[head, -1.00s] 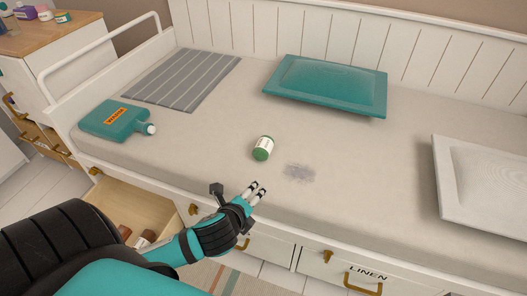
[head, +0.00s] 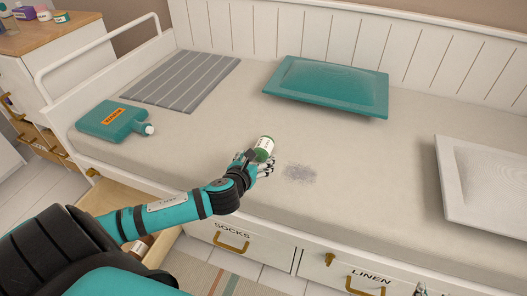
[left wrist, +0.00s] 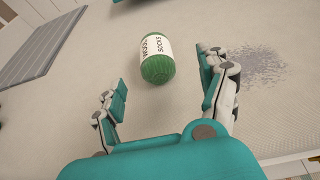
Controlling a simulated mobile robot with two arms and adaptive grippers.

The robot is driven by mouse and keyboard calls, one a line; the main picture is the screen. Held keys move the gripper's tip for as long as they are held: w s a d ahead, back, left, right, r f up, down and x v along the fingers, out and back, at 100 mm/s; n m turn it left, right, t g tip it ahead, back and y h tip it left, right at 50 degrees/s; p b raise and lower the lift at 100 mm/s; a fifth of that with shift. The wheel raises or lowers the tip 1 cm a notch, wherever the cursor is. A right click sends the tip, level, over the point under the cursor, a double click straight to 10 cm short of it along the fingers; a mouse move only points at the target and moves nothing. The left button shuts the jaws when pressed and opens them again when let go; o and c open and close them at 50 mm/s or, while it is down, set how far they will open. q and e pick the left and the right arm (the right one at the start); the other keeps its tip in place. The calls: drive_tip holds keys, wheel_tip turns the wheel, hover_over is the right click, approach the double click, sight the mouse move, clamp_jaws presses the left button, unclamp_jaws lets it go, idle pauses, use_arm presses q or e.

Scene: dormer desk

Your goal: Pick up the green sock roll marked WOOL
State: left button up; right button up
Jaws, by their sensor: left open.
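The green sock roll (head: 265,146) with a white label lies on the daybed mattress, left of a grey scuffed patch. In the left wrist view the sock roll (left wrist: 157,58) shows label print that reads SOCKS and WOOL. My left gripper (head: 258,166) is at its near side, partly overlapping it in the head view. In the left wrist view my left gripper (left wrist: 168,76) is open, its fingers spread with the roll just beyond and between their tips. Contact is not visible. A small grey piece at the head view's bottom right, perhaps my right gripper (head: 422,290), is mostly cut off.
A teal bottle (head: 116,121) and grey striped mat (head: 182,80) lie at left. A teal cushion (head: 327,86) lies behind, a white cushion (head: 488,185) at right. An open drawer (head: 90,190) is below my left arm. Mattress around the roll is clear.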

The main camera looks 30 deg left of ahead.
sight(261, 154)
use_arm(q)
drive_tip(key=b+x, duration=0.1)
drive_tip(key=x, duration=0.3)
drive_tip(key=shift+f, duration=0.1)
drive_tip(key=shift+w+a+f+b, duration=0.15)
drive_tip(key=shift+w+b, duration=0.15)
drive_tip(key=shift+w, duration=0.15)
drive_tip(key=x, duration=0.1)
drive_tip(key=b+x, duration=0.1)
drive_tip(key=x, duration=0.1)
drive_tip(key=b+x, duration=0.1)
drive_tip(key=shift+w+a+f, duration=0.15)
drive_tip(key=shift+w+a, duration=0.05)
drive_tip(key=shift+a, duration=0.15)
drive_tip(key=shift+w, duration=0.1)
use_arm(e)
drive_tip(key=w+a+r+t+y, duration=0.1)
drive_tip(key=r+t+y, duration=0.1)
drive_tip(key=r+t, duration=0.3)
drive_tip(key=w+a+r+t+y, duration=0.1)
drive_tip(key=r+t, duration=0.5)
drive_tip(key=r, duration=0.6)
drive_tip(key=shift+a+r+n+t+y, duration=0.3)
drive_tip(key=shift+a+y, duration=0.2)
drive_tip(key=shift+a, duration=0.1)
use_arm(q)
drive_tip(key=c, duration=1.3)
drive_tip(key=shift+o, duration=0.2)
use_arm(e)
drive_tip(key=shift+w, duration=0.1)
